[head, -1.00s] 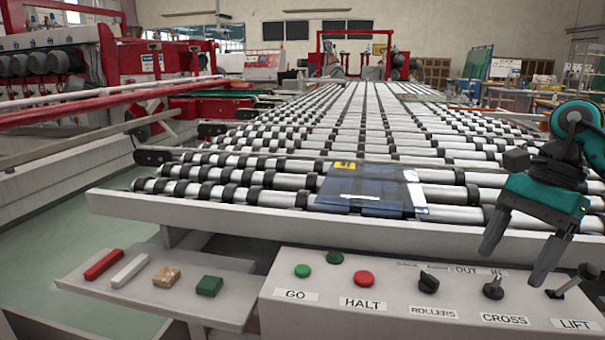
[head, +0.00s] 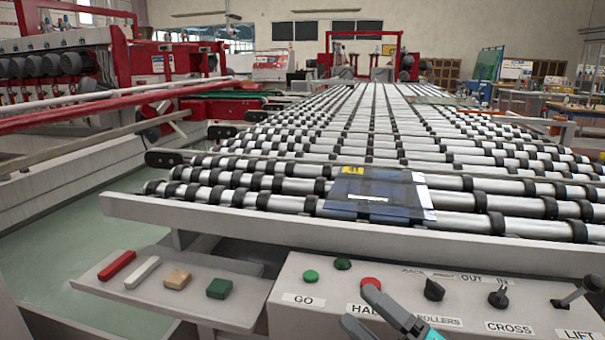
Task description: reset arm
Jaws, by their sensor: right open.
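My right gripper (head: 360,306) is at the bottom of the head view, in front of the control panel (head: 285,325). Its two grey fingers are spread apart with nothing between them. One fingertip overlaps the lower edge of the red HALT button (head: 371,282) in the picture; I cannot tell whether it touches. The finger hides part of the HALT label. Only a little of the teal gripper body shows at the bottom edge. My left gripper is not in view.
A dark glass sheet (head: 385,190) with a yellow mark lies on the roller conveyor (head: 255,184). The GO button (head: 311,276), the ROLLERS knob (head: 434,289), CROSS switch (head: 498,297) and LIFT lever (head: 576,292) are on the panel. A side shelf (head: 225,314) holds several small blocks.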

